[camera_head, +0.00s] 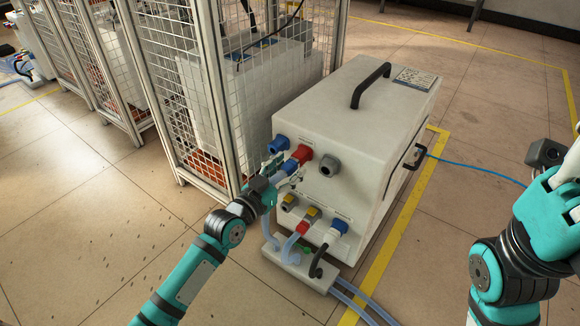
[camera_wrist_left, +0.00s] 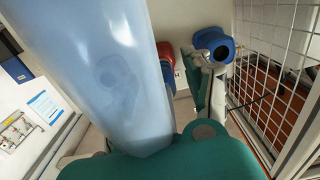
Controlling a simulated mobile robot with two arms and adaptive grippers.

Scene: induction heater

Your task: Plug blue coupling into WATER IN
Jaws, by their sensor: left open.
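The white heater box (camera_head: 345,130) has a blue port (camera_head: 278,143), a red port (camera_head: 302,153) and a grey port on its upper front. The blue port also shows in the left wrist view (camera_wrist_left: 212,45). A blue coupling (camera_head: 290,166) is lined up in front of the red port, beside my left gripper (camera_head: 287,176). In the left wrist view its blue collar (camera_wrist_left: 168,73) lies close to the red port (camera_wrist_left: 165,52); I cannot tell whether they touch. My left gripper is open. A wide translucent hose (camera_wrist_left: 105,75) hides much of that view.
Lower on the front are several fittings, including a red one (camera_head: 302,228) and a blue one (camera_head: 338,227). A small white manifold (camera_head: 297,268) with hoses stands on the floor below. A mesh cage (camera_head: 170,100) stands close on the left. My right arm is at the right edge.

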